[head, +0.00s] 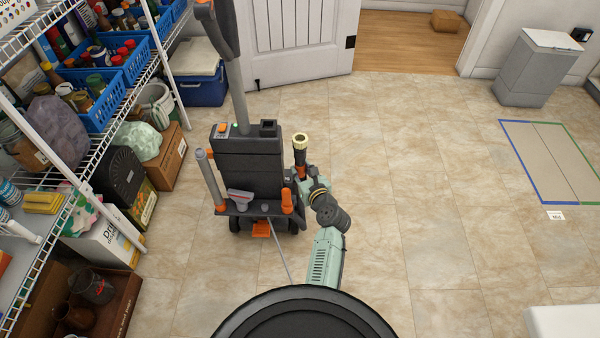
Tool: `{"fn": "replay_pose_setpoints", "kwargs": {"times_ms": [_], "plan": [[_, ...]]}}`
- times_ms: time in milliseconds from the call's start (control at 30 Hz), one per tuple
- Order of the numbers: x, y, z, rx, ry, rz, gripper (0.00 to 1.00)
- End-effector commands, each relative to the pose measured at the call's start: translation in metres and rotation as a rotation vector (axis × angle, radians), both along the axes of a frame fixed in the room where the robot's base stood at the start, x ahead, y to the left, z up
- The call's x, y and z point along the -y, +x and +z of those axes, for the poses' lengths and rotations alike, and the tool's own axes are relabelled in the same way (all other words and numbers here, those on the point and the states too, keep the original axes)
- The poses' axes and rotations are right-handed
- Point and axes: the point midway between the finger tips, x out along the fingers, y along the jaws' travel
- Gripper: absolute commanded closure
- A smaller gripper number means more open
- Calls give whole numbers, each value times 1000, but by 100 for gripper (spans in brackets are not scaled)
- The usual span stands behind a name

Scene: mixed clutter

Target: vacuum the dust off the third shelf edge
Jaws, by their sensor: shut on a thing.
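An upright vacuum (248,165) with a dark grey body and orange parts stands on the floor left of my arm. Its grey handle rises out of the top of the view. A caddy on its front holds a grey crevice tool (208,178), a grey wide nozzle (240,197) and an orange piece (287,201). My gripper (304,180) is at the vacuum's right side, shut on a black tool with a cream round end (300,152) that points up. The fingertips are small and partly hidden. The white wire shelf unit (108,152) stands at the left; no dust can be made out.
The shelves hold blue baskets (103,108), a purple-grey lump (58,133) and several boxes. A blue cooler (205,88) stands behind. A grey bin (530,70) and a taped floor rectangle (550,155) are at the right. The tiled floor between is clear.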

Motion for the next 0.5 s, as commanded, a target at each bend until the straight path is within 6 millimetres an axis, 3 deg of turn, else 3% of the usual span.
{"fn": "replay_pose_setpoints", "kwargs": {"times_ms": [133, 500], "plan": [[0, 0, 0, 0, 0, 0, 100], [0, 0, 16, 1, 0, 0, 100]]}}
